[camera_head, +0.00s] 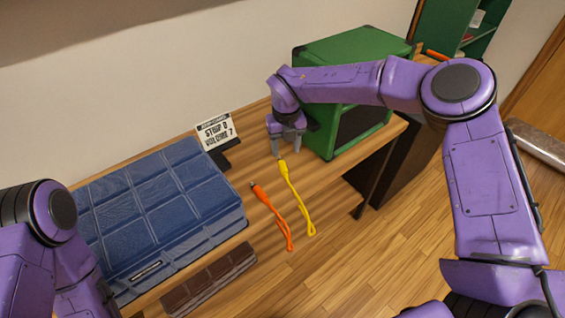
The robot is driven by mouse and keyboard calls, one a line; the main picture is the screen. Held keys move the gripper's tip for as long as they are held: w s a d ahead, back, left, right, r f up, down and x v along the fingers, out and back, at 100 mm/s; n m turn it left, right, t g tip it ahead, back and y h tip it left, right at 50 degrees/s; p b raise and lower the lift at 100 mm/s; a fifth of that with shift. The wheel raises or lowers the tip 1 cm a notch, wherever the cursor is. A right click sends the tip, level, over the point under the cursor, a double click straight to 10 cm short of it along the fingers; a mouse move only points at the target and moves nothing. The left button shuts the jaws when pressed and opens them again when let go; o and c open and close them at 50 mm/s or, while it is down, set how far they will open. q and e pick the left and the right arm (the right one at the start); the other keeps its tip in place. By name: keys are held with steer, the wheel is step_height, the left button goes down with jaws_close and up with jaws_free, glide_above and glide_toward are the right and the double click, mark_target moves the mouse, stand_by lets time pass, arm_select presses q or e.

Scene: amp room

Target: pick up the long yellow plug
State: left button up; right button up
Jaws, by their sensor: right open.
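The long yellow plug (290,186) lies on the wooden table, its thicker end toward the back and its cable looping at the front edge. A shorter orange plug (275,217) lies just to its left, apart from it at the thick end. My right gripper (288,151) points down, open and empty, just behind the yellow plug's thick end. I cannot tell its exact height above the table. My left arm shows at the lower left, but its gripper is out of view.
A blue quilted case (165,205) covers the table's left part. A small sign (215,131) stands behind it. A green amp box (345,55) stands close to the right of my right gripper. The table (250,160) ends just in front of the plugs. A brown object (208,281) sits below.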

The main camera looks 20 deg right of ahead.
mark_target(283, 165)
steer(key=f, duration=0.2)
steer(key=f+p, duration=0.1)
steer(key=f, duration=0.1)
steer(key=a+f, duration=0.1)
steer(key=f, duration=0.1)
steer(key=shift+f, duration=0.4)
jaws_close()
